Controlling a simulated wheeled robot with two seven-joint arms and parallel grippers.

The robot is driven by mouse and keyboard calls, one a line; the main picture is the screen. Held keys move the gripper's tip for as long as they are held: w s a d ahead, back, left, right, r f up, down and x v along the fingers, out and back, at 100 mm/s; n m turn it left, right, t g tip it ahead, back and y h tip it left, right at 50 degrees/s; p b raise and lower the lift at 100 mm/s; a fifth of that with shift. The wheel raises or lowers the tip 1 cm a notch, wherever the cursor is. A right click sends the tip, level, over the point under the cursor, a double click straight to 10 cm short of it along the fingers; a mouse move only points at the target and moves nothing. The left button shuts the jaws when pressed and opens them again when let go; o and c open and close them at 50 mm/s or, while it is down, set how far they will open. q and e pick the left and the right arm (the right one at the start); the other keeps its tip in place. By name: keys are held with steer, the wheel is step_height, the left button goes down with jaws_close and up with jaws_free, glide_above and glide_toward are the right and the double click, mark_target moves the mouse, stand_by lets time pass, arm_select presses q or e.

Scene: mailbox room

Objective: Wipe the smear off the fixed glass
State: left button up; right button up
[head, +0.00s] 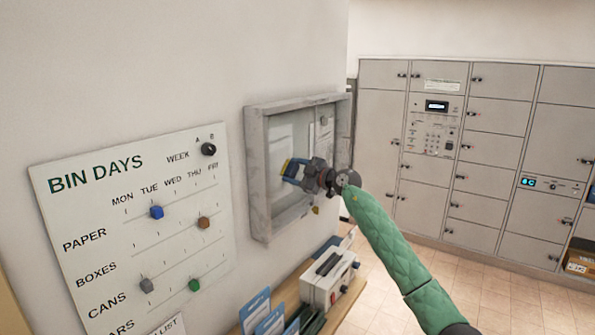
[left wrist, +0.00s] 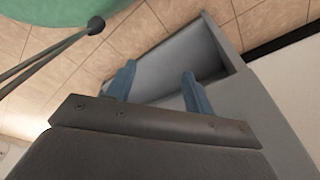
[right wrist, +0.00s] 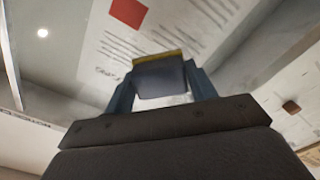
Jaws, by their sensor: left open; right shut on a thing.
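A shallow wall case (head: 257,190) with a grey frame, a glass front and papers inside hangs mid-picture in the head view. My right gripper (head: 291,171) is in front of the glass. It is shut on a dark block with a yellow edge (right wrist: 158,80); the right wrist view shows my right fingers (right wrist: 160,88) on both sides of it. Behind the block, a printed sheet with a red square (right wrist: 128,12) shows. I cannot tell whether the block touches the glass, and I cannot clearly make out the smear. My left gripper (left wrist: 156,84) is open and empty, seen only in the left wrist view.
A BIN DAYS board (head: 130,230) with coloured knobs is on the wall left of the case. Below stands a wooden shelf (head: 345,305) with a white device (head: 328,277) and blue leaflets (head: 257,308). Grey lockers (head: 495,125) stand at the back right. A grey open box (left wrist: 225,60) lies beyond my left fingers.

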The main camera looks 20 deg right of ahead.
mark_target(279, 172)
steer(key=shift+s+a, duration=1.15)
steer(key=shift+a, duration=0.25)
steer(key=shift+d, duration=0.15)
steer(key=shift+s+d+f, duration=0.1)
steer(key=shift+s+d, duration=0.25)
steer(key=shift+s, duration=0.15)
steer(key=shift+v, duration=2.35)
steer(key=v, duration=0.3)
